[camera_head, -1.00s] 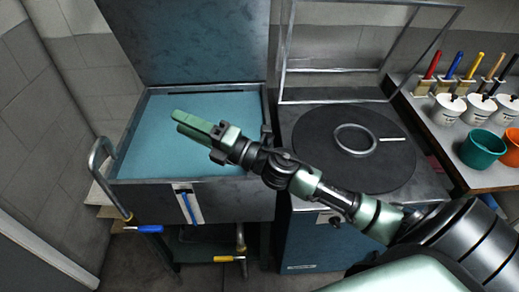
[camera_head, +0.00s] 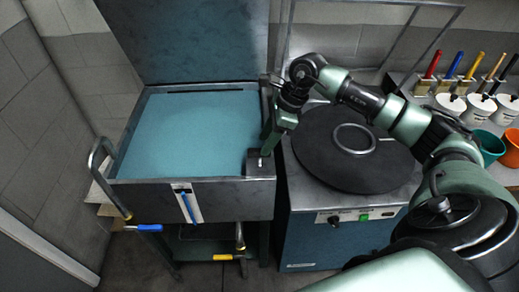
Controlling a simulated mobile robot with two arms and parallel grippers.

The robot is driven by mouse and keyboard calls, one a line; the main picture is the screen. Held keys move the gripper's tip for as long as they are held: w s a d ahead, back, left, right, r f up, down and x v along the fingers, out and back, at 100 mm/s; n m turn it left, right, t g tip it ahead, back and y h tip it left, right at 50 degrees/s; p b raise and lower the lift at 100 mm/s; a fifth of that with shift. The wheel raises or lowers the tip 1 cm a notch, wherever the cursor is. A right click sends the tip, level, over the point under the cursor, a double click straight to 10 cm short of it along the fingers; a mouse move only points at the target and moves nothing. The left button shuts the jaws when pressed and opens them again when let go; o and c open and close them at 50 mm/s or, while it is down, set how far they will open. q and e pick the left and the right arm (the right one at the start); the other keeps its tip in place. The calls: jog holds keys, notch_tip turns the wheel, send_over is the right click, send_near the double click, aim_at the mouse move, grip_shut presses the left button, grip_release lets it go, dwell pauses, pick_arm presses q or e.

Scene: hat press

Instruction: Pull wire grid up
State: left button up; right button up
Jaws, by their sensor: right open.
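I cannot make out a wire grid for certain. A metal tub (camera_head: 245,200) stands at left centre with its lid (camera_head: 190,40) raised, and a flat blue-teal surface (camera_head: 180,130) fills it. A small dark block (camera_head: 261,166) sits at the tub's front right corner. My right gripper (camera_head: 264,150) points down just above this block, at the tub's right edge. It is open and appears empty; whether it touches the block is unclear. My left gripper is out of view.
A thin metal frame (camera_head: 376,2) stands behind a black round plate with a ring (camera_head: 340,138), right of the tub. A curved metal pipe (camera_head: 95,160) is at the tub's left. Brushes and pots (camera_head: 451,105) stand on the right-hand table.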

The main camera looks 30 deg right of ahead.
aim_at(259, 150)
jog(key=shift+p+x, duration=0.45)
jog(key=shift+x, duration=2.1)
jog(key=shift+a, duration=0.1)
grip_shut()
jog(key=shift+r, duration=0.1)
